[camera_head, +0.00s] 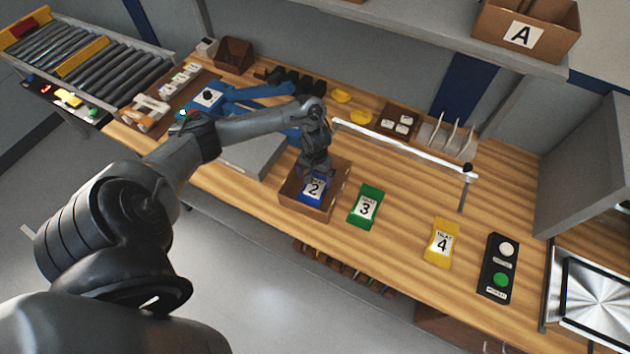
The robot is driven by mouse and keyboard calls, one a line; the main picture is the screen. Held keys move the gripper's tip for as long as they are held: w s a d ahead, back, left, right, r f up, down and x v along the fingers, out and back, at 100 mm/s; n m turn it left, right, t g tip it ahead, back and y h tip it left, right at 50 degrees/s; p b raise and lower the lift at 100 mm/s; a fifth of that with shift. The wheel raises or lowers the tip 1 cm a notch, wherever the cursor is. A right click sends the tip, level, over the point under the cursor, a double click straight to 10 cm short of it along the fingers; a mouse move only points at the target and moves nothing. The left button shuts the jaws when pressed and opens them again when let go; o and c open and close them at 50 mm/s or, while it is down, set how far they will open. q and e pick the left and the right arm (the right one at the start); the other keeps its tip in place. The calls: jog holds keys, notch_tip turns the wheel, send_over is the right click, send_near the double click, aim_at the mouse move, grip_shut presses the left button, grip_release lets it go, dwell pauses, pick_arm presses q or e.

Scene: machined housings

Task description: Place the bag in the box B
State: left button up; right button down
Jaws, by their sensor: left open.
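A blue bag marked 2 (312,192) lies inside an open cardboard box (333,203) on the wooden table. No letter B shows on this box. My left gripper (315,177) is open, pointing down over the box, right at the top end of the blue bag. I cannot tell whether its fingers touch the bag. A green bag marked 3 (366,207) and a yellow bag marked 4 (440,243) lie flat on the table to the right. Another cardboard box, marked A (522,35), stands on the shelf at upper right. My right gripper is not in view.
A white bar on posts (400,146) stands behind the bags. A black panel with white and green buttons (498,268) lies at right. A roller conveyor (95,65) is at upper left. The table between the green and yellow bags is clear.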

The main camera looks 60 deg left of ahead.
aim_at(316, 188)
pick_arm(q)
notch_tip(316, 188, up, 6)
jog(key=p, duration=0.2)
jog(key=shift+r, duration=0.15)
jog(key=shift+d, duration=0.1)
jog(key=w+d+m+t+h+p, duration=0.15)
jog(key=d+m+t+p, duration=0.35)
jog(key=d, duration=1.2)
jog(key=s+d+r+m+t+p, duration=0.1)
jog(key=d+r+m, duration=0.15)
jog(key=d, duration=0.35)
jog(key=s+d+r+m+p, duration=0.1)
jog(key=d+r+m+p, duration=0.1)
jog(key=d+r, duration=0.25)
jog(key=s+a+r+g+y+p, duration=0.1)
jog(key=s+r+p, duration=0.3)
jog(key=s+r, duration=0.7)
jog(key=shift+s+a+r+g, duration=0.25)
jog(key=shift+s+a+g, duration=0.3)
jog(key=shift+s, duration=0.25)
jog(key=shift+d+y, duration=0.1)
jog(key=shift+y, duration=0.15)
